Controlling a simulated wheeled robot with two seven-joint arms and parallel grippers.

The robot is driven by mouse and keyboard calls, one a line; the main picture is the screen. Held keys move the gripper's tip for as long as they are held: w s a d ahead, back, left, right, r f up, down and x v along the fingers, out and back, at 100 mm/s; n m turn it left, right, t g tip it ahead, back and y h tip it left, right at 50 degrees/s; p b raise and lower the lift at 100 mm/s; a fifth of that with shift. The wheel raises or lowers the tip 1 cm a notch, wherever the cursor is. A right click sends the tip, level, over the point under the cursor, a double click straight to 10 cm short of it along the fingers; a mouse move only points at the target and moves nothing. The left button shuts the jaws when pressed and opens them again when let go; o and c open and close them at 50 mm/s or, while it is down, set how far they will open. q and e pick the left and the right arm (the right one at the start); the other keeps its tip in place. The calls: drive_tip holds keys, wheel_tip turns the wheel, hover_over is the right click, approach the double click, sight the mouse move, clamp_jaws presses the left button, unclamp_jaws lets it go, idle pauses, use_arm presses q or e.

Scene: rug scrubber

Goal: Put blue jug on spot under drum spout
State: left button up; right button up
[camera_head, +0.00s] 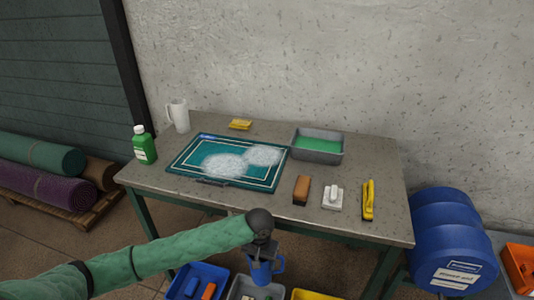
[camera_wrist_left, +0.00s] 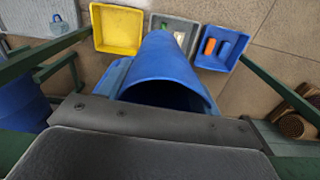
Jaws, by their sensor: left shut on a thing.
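The blue jug (camera_head: 262,270) is in my left gripper (camera_head: 263,250), in front of the table's front edge. In the left wrist view the jug (camera_wrist_left: 163,62) fills the middle, its dark opening facing the camera; the fingers' grip is largely hidden. The blue drum (camera_head: 450,235) lies on its side at the right, beyond the table's right end. Part of a blue shape that looks like the drum (camera_wrist_left: 20,105) shows at the left of the wrist view. My right gripper is in neither view.
The table (camera_head: 270,207) holds a teal mat (camera_head: 182,180), grey basin (camera_head: 317,158), green bottle (camera_head: 144,147), white pitcher (camera_head: 178,115) and brushes. Blue (camera_head: 194,272), grey (camera_head: 240,284) and yellow (camera_head: 310,295) bins stand on the floor below the jug. An orange bin (camera_head: 520,265) is far right.

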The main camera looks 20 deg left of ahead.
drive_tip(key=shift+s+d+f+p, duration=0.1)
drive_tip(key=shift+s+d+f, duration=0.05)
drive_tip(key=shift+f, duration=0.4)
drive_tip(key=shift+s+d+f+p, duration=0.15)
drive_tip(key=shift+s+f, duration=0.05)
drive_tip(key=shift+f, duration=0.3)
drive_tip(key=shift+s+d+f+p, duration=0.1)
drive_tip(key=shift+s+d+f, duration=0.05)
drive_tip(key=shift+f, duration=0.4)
